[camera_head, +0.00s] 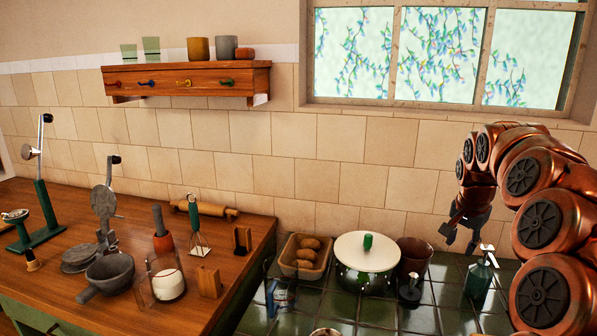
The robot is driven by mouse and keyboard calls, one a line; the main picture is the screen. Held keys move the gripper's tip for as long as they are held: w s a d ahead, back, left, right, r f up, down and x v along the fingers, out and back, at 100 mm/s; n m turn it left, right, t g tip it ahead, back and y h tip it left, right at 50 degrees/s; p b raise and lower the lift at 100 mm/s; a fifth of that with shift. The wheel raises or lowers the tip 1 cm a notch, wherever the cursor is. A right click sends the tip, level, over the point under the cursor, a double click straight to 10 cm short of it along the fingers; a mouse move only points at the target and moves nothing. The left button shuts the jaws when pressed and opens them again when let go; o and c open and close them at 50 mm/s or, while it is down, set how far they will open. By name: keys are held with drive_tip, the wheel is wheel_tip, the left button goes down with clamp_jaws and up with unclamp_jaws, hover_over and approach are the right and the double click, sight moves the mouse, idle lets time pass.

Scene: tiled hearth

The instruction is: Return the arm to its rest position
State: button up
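My copper-coloured arm (541,220) enters from the right side of the head view and is folded, with its wrist bent toward the tiled wall. My gripper (461,240) hangs at its end, pointing down, above the green tiled surface.
A white-lidded pot (366,250) and a tray of brown eggs or rolls (292,268) stand left of my gripper. A dark stopper-like object (410,291) is nearby. The wooden counter (130,283) at left holds kitchen tools. A wall shelf (190,82) and window (436,55) are above.

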drive_tip(key=s+a+n+g+y+p, duration=0.2)
drive_tip(key=s+a+n, duration=0.5)
drive_tip(key=s+a, duration=0.85)
drive_tip(key=s+a+f+n+g, duration=0.1)
drive_tip(key=s+a+f, duration=0.1)
drive_tip(key=s, duration=0.5)
drive_tip(key=s+a+f+n+p, duration=0.1)
drive_tip(key=s+a, duration=0.2)
drive_tip(key=s, duration=0.5)
drive_tip(key=s+a+f+n+g+p, duration=0.1)
drive_tip(key=s+a+f+n, duration=0.1)
drive_tip(key=s, duration=0.6)
drive_tip(key=shift+s+a+f+g, duration=0.25)
drive_tip(key=shift+a+f+g, duration=0.1)
drive_tip(key=shift+a, duration=0.2)
drive_tip(key=shift+s+f, duration=0.15)
drive_tip(key=shift+s, duration=0.25)
drive_tip(key=shift+c, duration=0.5)
drive_tip(key=shift+s, duration=0.1)
drive_tip(key=c, duration=0.3)
